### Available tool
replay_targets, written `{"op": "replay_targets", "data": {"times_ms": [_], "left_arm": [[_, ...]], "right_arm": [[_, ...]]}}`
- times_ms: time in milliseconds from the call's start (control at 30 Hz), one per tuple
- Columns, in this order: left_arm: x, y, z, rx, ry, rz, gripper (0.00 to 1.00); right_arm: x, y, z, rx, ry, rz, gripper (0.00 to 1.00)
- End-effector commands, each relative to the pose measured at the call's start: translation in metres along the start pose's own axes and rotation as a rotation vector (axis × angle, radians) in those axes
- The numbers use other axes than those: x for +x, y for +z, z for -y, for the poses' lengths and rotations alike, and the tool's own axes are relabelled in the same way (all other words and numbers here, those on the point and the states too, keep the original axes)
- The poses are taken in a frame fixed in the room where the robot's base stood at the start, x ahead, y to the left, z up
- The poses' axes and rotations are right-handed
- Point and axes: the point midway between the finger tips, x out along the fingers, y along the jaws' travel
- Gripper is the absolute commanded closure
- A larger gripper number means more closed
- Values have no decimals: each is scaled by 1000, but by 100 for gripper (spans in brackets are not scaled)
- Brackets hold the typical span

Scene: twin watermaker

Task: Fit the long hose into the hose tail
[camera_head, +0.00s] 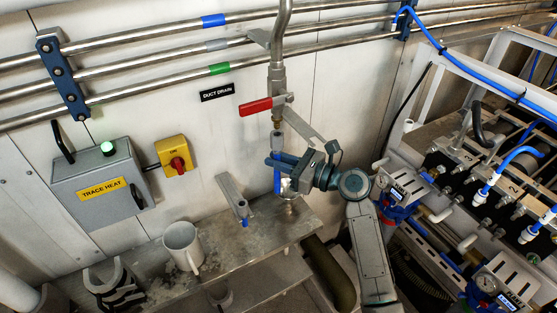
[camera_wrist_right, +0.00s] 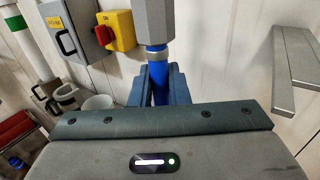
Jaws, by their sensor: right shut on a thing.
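The long hose (camera_head: 277,181) is a short-looking upright blue tube in the head view, below the valve. My right gripper (camera_head: 282,162) comes in from the right and is shut on it. In the right wrist view the blue hose (camera_wrist_right: 160,88) stands between the fingers (camera_wrist_right: 158,82). The hose tail (camera_head: 277,142) is a grey fitting hanging under the red-handled valve. My left gripper is not in view.
A red valve lever (camera_head: 256,106) and a slanted metal bracket (camera_head: 303,125) are close above the gripper. Blue-hosed equipment (camera_head: 480,165) crowds the right.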

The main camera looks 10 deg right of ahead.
Motion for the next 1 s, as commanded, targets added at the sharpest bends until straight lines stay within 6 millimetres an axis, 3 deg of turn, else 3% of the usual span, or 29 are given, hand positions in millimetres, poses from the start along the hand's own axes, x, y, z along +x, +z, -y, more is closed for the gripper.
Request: {"op": "replay_targets", "data": {"times_ms": [1000], "left_arm": [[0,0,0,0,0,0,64]], "right_arm": [[0,25,0,-1,0,1,100]]}}
